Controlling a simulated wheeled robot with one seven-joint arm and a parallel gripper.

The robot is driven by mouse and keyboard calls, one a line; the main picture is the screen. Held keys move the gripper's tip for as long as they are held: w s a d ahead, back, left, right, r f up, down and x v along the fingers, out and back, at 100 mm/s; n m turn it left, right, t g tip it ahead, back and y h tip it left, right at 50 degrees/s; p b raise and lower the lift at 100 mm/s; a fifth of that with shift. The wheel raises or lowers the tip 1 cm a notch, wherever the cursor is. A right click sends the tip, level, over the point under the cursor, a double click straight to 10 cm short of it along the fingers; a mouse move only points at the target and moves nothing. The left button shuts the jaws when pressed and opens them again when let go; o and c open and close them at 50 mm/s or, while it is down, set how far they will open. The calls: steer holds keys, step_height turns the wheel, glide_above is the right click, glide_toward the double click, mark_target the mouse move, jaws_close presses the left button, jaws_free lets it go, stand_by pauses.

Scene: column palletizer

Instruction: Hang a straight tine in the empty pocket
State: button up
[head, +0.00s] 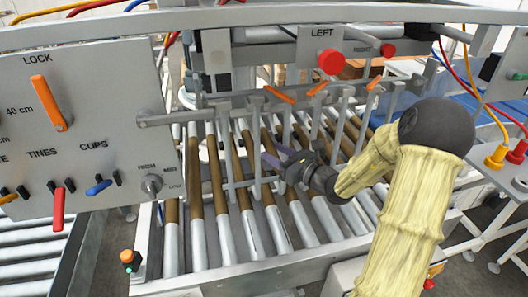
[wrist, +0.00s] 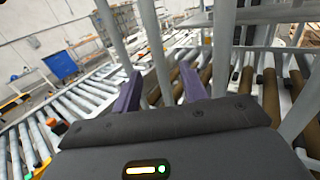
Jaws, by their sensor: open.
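My gripper (head: 278,158) is in the middle of the head view, among the lower parts of the hanging grey tines. Its two purple fingers are apart, and they also show in the wrist view (wrist: 147,92). Grey straight tines hang from a crossbar, such as one tine (head: 229,155) on the left and another (head: 252,150) beside it. In the wrist view a grey rod (wrist: 153,40) runs down toward the space between the fingers; I cannot tell whether it lies between them. I cannot make out the empty pocket.
Orange levers (head: 279,95) line the crossbar above the tines. A roller conveyor (head: 305,225) lies below. A control panel (head: 80,125) stands at the left. A red knob (head: 332,62) sits under the LEFT label. Close-set rods leave little room around my gripper.

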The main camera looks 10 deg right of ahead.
steer(key=b+v, duration=0.2)
steer(key=v, duration=0.8)
steer(key=shift+a, duration=0.15)
steer(key=s+a+f+n+g, duration=0.8)
steer(key=s+a+n+g, duration=0.15)
steer(key=a, duration=0.35)
steer(key=s+d+f+n+g+h, duration=0.1)
steer(key=n+h, duration=0.4)
steer(key=n, duration=0.5)
steer(key=s+d+f+n+g+h, duration=0.1)
steer(key=s+n+h, duration=0.3)
steer(key=n, duration=0.5)
steer(key=shift+s+d+f+n+g+h, duration=0.35)
steer(key=shift+d+f+g+h, duration=0.1)
steer(key=shift+d+h, duration=0.25)
